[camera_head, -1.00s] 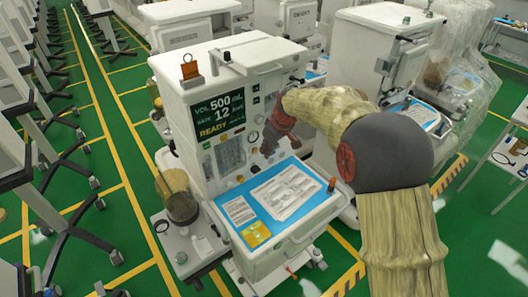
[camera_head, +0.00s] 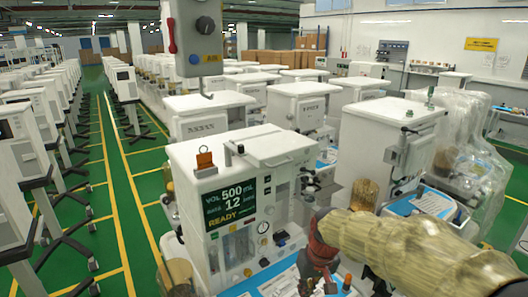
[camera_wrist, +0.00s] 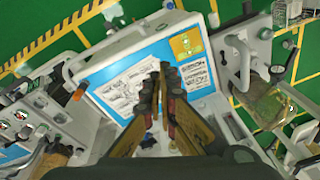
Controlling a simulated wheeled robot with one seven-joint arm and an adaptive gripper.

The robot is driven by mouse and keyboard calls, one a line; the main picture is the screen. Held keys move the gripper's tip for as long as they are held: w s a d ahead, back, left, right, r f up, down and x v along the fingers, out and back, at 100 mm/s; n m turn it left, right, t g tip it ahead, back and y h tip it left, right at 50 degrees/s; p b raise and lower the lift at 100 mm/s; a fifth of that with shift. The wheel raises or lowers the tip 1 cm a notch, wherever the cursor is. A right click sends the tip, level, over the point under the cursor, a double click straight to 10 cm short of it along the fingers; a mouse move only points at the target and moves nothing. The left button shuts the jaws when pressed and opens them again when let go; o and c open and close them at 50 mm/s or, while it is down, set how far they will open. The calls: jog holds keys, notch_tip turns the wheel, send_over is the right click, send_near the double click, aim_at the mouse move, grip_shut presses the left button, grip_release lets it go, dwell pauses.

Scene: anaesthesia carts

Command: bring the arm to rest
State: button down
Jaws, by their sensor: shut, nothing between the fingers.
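My gripper (camera_wrist: 164,80) is shut and empty in the wrist view, its dark fingertips together. In that view it is over the worktop of an anaesthesia cart, in front of a blue panel (camera_wrist: 112,65) with printed sheets. In the head view my arm, in a tan sleeve, reaches in from the lower right, and its red and dark wrist hangs beside the front of the nearest cart (camera_head: 195,160). That cart has a dark display reading 500, 12 and READY (camera_head: 230,207). I cannot tell the height of the fingers above the worktop.
More white carts stand close behind and to the right, one under clear plastic (camera_head: 465,140). A grey box with a red handle (camera_head: 195,38) hangs at the top. A green aisle with yellow lines (camera_head: 125,190) runs free on the left, beside a row of grey stands.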

jog(key=s+d+r+t+b, duration=0.1)
jog(key=s+d+b, duration=0.1)
jog(key=s, duration=0.5)
jog(key=s+d+r+m+t+b, duration=0.1)
jog(key=s+d+r, duration=0.1)
jog(key=s, duration=0.5)
jog(key=s+d+r+m+t+h+b, duration=0.1)
jog(key=s+d+r+t+b, duration=0.1)
jog(key=s, duration=0.5)
jog(key=shift+s+d+r+b, duration=0.2)
jog(key=shift+s+d+b, duration=0.15)
jog(key=shift+d, duration=0.4)
